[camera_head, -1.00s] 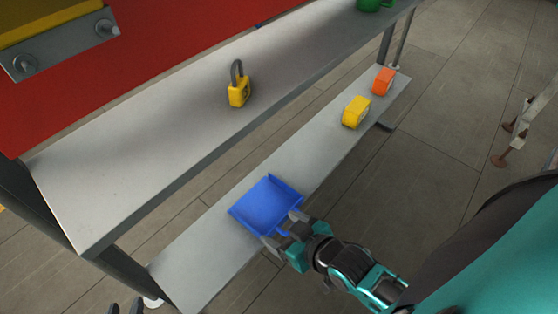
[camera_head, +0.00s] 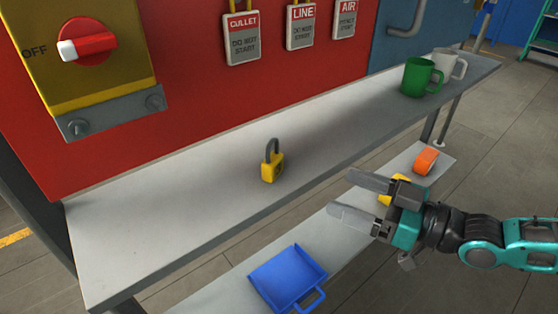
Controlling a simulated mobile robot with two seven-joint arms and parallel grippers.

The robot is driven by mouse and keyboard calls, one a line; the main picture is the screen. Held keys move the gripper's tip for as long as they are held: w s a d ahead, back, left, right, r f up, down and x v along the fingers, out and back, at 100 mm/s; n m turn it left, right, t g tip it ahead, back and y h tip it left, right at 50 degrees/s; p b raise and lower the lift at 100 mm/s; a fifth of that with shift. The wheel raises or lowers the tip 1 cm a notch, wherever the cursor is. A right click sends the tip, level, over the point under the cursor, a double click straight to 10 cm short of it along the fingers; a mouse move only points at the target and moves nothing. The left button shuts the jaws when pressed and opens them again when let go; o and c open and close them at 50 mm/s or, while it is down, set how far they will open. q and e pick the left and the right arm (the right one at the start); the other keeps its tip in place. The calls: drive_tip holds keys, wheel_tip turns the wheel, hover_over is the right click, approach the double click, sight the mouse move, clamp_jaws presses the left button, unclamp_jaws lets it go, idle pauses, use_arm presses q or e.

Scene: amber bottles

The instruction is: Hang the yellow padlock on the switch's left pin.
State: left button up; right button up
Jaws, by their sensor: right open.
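The yellow padlock (camera_head: 272,167) with a dark shackle stands upright on the grey upper shelf (camera_head: 170,190), near its middle. The switch (camera_head: 88,45) is a yellow box with a red and white knob beside the word OFF, at the upper left. A grey bracket below it carries a left pin (camera_head: 77,127) and a right pin (camera_head: 155,102); nothing hangs on either. My right gripper (camera_head: 349,197) is open and empty, in front of the shelf and to the right of the padlock, its fingers pointing left. My left gripper is not in view.
A green mug (camera_head: 416,78) and a white mug (camera_head: 452,64) stand at the shelf's right end. On the lower shelf are a blue dustpan (camera_head: 287,277), an orange tape roll (camera_head: 426,160) and a yellow item partly behind my gripper.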

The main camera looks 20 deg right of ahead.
drive_tip(key=r, duration=0.2)
drive_tip(key=b, duration=0.5)
approach(278, 161)
drive_tip(key=shift+x, duration=2.15)
drive_tip(key=shift+w+a+r+y+p, duration=0.15)
drive_tip(key=shift+w+a+p, duration=0.1)
drive_tip(key=shift+w+a, duration=0.45)
drive_tip(key=shift+w+a+f+y+p, duration=0.15)
drive_tip(key=shift+w+a, duration=0.3)
drive_tip(key=shift+w, duration=0.45)
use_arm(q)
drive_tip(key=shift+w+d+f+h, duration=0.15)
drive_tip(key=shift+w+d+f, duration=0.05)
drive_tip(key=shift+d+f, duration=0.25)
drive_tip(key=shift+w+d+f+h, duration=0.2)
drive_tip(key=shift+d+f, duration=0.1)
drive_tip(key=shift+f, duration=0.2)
use_arm(e)
drive_tip(key=shift+w+a, duration=0.45)
